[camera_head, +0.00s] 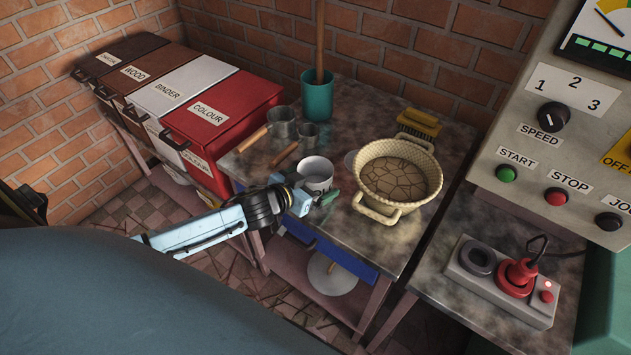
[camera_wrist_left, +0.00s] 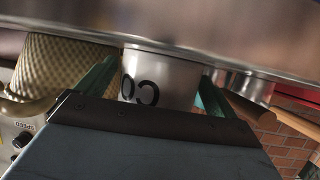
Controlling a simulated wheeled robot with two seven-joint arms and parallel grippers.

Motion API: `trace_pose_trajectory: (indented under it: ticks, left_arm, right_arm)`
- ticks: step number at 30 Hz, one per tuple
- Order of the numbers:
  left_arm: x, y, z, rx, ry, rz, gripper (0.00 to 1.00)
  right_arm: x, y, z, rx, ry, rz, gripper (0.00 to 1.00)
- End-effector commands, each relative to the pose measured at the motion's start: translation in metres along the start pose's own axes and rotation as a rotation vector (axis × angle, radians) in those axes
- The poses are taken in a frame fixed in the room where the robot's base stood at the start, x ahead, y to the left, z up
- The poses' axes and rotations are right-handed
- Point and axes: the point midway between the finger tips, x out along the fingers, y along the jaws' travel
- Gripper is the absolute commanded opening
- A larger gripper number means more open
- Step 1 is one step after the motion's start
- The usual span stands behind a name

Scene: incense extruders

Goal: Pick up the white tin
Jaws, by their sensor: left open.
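The white tin (camera_head: 316,170) is a small round open can with dark lettering, standing on the table near its front edge. In the left wrist view the tin (camera_wrist_left: 163,72) appears upside down with dark characters on its side. My left gripper (camera_head: 318,197) reaches in from the left at the near side of the tin. In the left wrist view its two green fingers (camera_wrist_left: 155,88) are spread, one on each side of the tin. Whether they touch it I cannot tell. The fingers and wrist hide the tin's lower part in the head view. My right gripper is not seen.
A cream woven basket (camera_head: 366,206) stands right of the tin. Two metal scoops (camera_head: 281,130) with wooden handles lie behind it, and a teal pot (camera_head: 317,99) with a rod stands farther back. A red COLOUR bin (camera_head: 225,110) is left. A control panel (camera_head: 545,160) stands at the right.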

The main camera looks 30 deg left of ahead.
Motion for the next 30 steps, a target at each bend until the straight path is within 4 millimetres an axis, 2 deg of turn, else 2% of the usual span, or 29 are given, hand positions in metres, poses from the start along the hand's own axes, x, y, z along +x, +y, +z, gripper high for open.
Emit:
trace_pose_trajectory:
  ticks: [4, 16, 24, 26, 30]
  left_arm:
    - [0.0, 0.0, 0.0, 0.0, 0.0, 0.0, 0.94]
    - [-0.001, 0.0, 0.0, -0.001, 0.0, 0.0, 0.43]
    - [-0.002, 0.0, -0.004, 0.0, 0.001, 0.0, 0.42]
    - [-0.004, 0.0, -0.011, 0.0, 0.002, 0.0, 0.42]
    - [-0.015, -0.001, -0.036, 0.003, 0.004, 0.002, 0.42]
  right_arm:
    - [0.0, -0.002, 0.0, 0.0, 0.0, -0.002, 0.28]
    - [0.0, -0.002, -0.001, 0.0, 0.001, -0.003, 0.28]
    - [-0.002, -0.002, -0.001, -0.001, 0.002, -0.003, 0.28]
    - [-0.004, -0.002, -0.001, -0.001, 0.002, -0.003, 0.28]
    - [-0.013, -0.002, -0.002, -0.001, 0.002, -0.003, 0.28]
